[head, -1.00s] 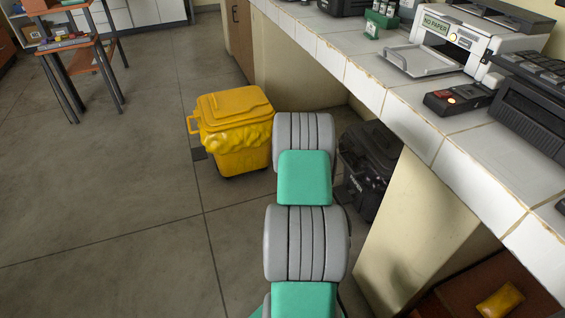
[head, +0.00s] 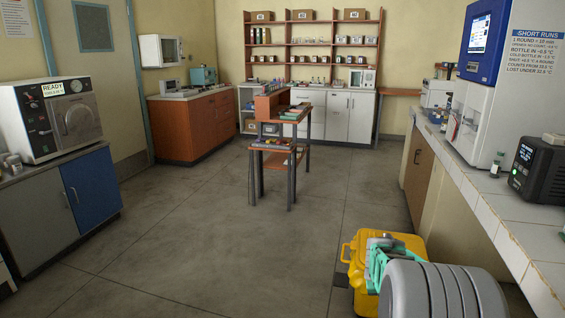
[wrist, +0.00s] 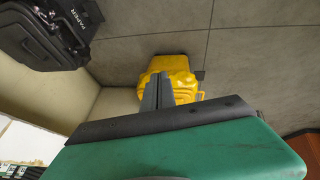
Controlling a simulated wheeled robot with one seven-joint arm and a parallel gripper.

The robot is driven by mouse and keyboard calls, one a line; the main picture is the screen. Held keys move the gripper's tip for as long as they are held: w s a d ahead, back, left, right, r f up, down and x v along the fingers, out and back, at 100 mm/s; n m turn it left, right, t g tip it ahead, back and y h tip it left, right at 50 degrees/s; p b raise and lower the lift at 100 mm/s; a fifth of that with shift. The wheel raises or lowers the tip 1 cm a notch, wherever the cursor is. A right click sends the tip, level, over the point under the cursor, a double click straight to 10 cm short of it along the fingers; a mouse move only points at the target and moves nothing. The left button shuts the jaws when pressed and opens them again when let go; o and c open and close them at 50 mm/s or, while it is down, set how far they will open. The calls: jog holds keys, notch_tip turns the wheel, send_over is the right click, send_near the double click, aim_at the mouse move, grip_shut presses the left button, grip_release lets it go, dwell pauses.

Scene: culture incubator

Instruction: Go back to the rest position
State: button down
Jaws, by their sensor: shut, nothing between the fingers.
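My gripper (wrist: 158,90) is shut and empty in the wrist view, its grey fingers pressed together. It points toward a yellow bin (wrist: 178,64) on the floor beyond the fingertips, and I cannot tell the gap between them. In the head view the bin (head: 357,255) is at the lower right, partly hidden behind my grey arm links. My gripper's fingertips cannot be made out there.
A white-tiled counter (head: 508,208) runs along the right, with a black device (head: 540,170) on it. An orange-topped stand (head: 272,146) is mid-room. A cabinet with a steriliser (head: 62,118) stands left. The floor between is open.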

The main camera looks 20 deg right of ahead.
jog(key=s+a+r+n+y+p, duration=0.3)
jog(key=a+r+p, duration=0.6)
jog(key=a+r, duration=0.9)
jog(key=s+a+r+n+y+p, duration=0.1)
jog(key=s+a+r+n+p, duration=0.1)
jog(key=s+a+r+p, duration=0.5)
jog(key=s+a+r, duration=0.1)
jog(key=s+a, duration=0.4)
jog(key=a, duration=0.1)
jog(key=shift+y, duration=0.3)
